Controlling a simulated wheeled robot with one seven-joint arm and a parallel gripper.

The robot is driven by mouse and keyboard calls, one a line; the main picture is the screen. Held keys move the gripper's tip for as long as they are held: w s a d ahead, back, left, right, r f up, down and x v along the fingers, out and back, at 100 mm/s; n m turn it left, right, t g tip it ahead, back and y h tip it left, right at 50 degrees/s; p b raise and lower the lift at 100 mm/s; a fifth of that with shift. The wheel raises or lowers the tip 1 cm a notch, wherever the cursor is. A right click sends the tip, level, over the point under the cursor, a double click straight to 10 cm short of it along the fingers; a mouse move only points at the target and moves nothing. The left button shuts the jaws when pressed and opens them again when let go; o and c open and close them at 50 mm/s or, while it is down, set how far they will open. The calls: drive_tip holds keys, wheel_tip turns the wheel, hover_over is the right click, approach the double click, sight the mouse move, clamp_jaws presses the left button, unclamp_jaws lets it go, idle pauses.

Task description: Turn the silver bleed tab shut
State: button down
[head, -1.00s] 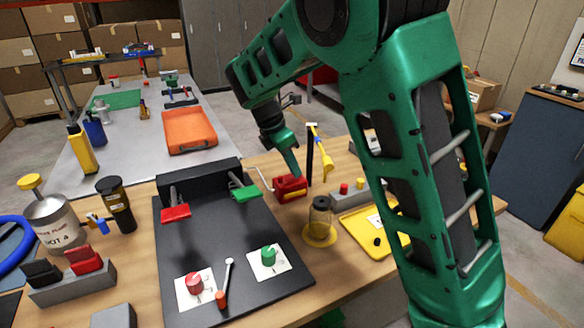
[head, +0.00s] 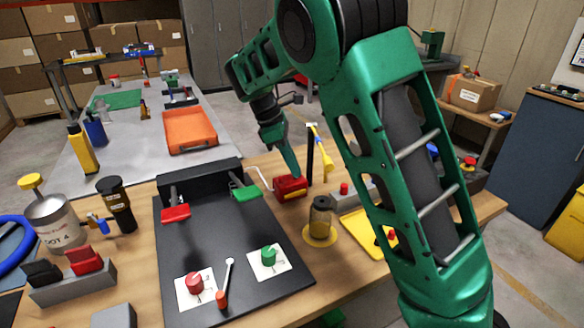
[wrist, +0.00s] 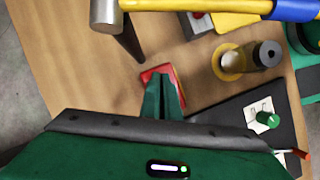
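My gripper (head: 294,171) points down at a red block (head: 291,187) with a yellow patch, on the wooden bench behind the black board. In the wrist view my gripper's green fingers (wrist: 164,80) are together, and the red block (wrist: 150,75) shows partly behind them. I cannot tell whether they touch it. A thin pale bent rod (head: 262,179) sticks out on the block's left. A silver lever (head: 229,268) with an orange-red end lies on the black board (head: 225,230), between a red knob and a green knob. I cannot tell which silver part is the bleed tab.
An amber jar (head: 320,217) on a yellow base stands right of the board. A yellow-handled hammer (head: 323,150) and a dark post stand behind the red block; the hammer crosses the top of the wrist view (wrist: 190,5). A yellow tray (head: 362,226) lies at the right.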

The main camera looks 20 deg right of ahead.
drive_tip(key=m, duration=0.1)
drive_tip(key=m+g, duration=0.1)
drive_tip(key=m, duration=0.1)
drive_tip(key=w+m+y, duration=0.1)
drive_tip(key=m, duration=0.1)
drive_tip(key=shift+d+r+g, duration=0.15)
drive_tip(key=shift+d+g, duration=0.05)
drive_tip(key=shift+g, duration=0.1)
drive_tip(key=shift+d+m+g+y, duration=0.1)
drive_tip(key=shift+m+g+y, duration=0.45)
drive_tip(key=shift+m, duration=1.45)
drive_tip(key=c, duration=2)
unclamp_jaws()
drive_tip(key=shift+s, duration=0.1)
drive_tip(key=v, duration=1)
drive_tip(key=shift+d+r, duration=0.15)
drive_tip(key=shift+r, duration=0.15)
